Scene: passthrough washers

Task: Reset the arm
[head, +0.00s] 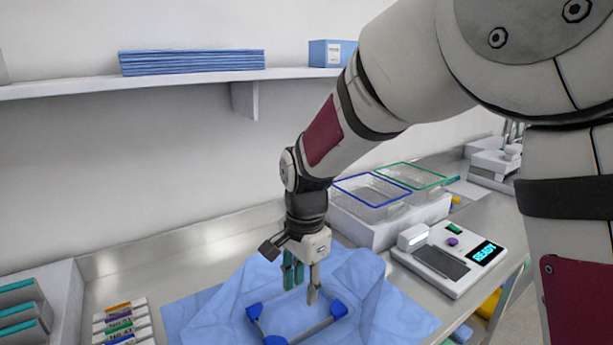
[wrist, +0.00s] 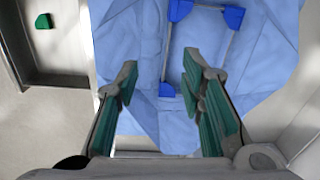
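My gripper (head: 301,285) hangs at the end of my arm, pointing down over a blue cloth (head: 390,313) on the steel counter. A metal frame with blue corner pieces (head: 338,309) lies on the cloth beneath and in front of the fingers. It also shows in the wrist view (wrist: 233,17), partly cut off at the top. Whether the fingers touch it is unclear.
Two wire baskets, blue-rimmed (head: 372,190) and green-rimmed (head: 413,175), stand behind on a white block. A white device with a display (head: 460,258) is to the right. Labelled strips (head: 122,322) lie at the left. A wall shelf (head: 180,85) holds blue folded sheets (head: 190,62) and a box (head: 331,53).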

